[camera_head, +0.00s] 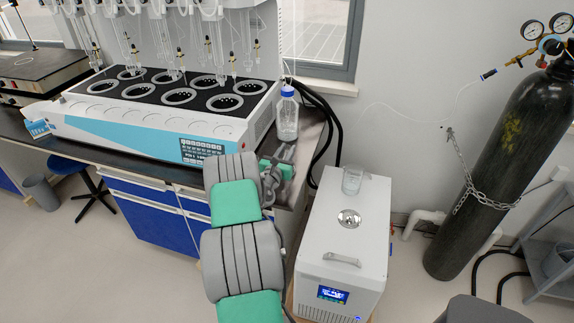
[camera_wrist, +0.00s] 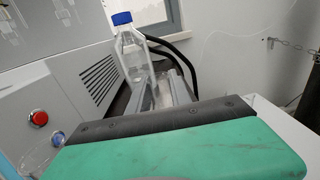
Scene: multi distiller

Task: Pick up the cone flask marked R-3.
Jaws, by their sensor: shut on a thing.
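My gripper (camera_head: 278,165) is at the right end of the bench, low over the dark top and just in front of a blue-capped clear bottle (camera_head: 287,118). In the wrist view my gripper's fingers (camera_wrist: 168,92) show beyond the green and black wrist housing, with the upright bottle (camera_wrist: 132,55) behind and to their left. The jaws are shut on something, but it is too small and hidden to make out. No R-3 mark is readable. A clear glass vessel (camera_wrist: 38,160) is partly visible at the wrist view's lower left; I cannot tell its kind.
The white multi-place distiller (camera_head: 160,110) fills the bench at left; its vented side (camera_wrist: 85,85) is close in the wrist view. A chained gas cylinder (camera_head: 505,160) is farther right.

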